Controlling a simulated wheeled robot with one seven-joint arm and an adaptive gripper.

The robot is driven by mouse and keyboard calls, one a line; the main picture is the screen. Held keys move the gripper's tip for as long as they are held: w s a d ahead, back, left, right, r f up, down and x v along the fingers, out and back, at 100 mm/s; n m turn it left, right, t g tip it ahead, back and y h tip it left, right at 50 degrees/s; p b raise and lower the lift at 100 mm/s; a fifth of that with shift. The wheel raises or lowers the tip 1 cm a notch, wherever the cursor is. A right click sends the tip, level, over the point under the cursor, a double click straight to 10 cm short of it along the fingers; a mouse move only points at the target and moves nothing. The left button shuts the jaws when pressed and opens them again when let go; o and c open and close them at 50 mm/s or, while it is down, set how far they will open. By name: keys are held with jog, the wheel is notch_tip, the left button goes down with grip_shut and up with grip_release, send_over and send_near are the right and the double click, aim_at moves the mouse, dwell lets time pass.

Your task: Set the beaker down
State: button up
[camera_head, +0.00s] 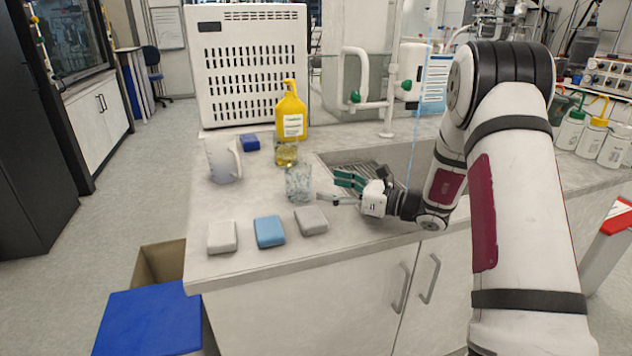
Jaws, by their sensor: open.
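A clear glass beaker (299,184) stands upright on the pale counter (255,205), left of the sink. My gripper (338,188) is just to its right, with its fingers pointing left towards the beaker. The fingers are apart and nothing shows between them. The near fingertip lies close to the beaker's lower right side; I cannot tell whether it touches. A second beaker with yellow contents (286,154) stands right behind the clear one.
A white jug (223,160), a dark blue block (250,142) and a yellow bottle (291,112) stand behind and left. Two grey blocks (222,237) (311,220) and a light blue block (269,231) lie near the front edge. The sink (400,160) is behind my gripper.

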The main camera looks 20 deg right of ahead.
jog(key=shift+v, duration=1)
jog(key=s+a+r+n+g, duration=0.1)
jog(key=s+a+r+n, duration=0.1)
jog(key=a, duration=0.1)
jog(key=s+a+r+n+g+y, duration=0.1)
jog(key=a+r, duration=0.1)
jog(key=shift+g, duration=0.3)
jog(key=s+a+r+n+g+h, duration=0.1)
jog(key=s+a+r+n+g, duration=0.2)
jog(key=s+a+n+g, duration=0.45)
jog(key=s+a+r+n+g+h, duration=0.15)
jog(key=s+a+r+n, duration=0.3)
jog(key=s, duration=0.65)
jog(key=s+d+f+n+h, duration=0.1)
jog(key=s+d+n+h, duration=0.2)
jog(key=s, duration=0.4)
jog(key=s+d+f+n+h, duration=0.1)
jog(key=s+d+n+h, duration=0.2)
jog(key=s, duration=0.5)
jog(key=s+d+f+n+h, duration=0.1)
jog(key=s+d+n+h, duration=0.2)
jog(key=s+n+h, duration=0.2)
jog(key=s+n, duration=0.1)
jog(key=s, duration=0.2)
jog(key=shift+f, duration=0.3)
jog(key=shift+a, duration=0.1)
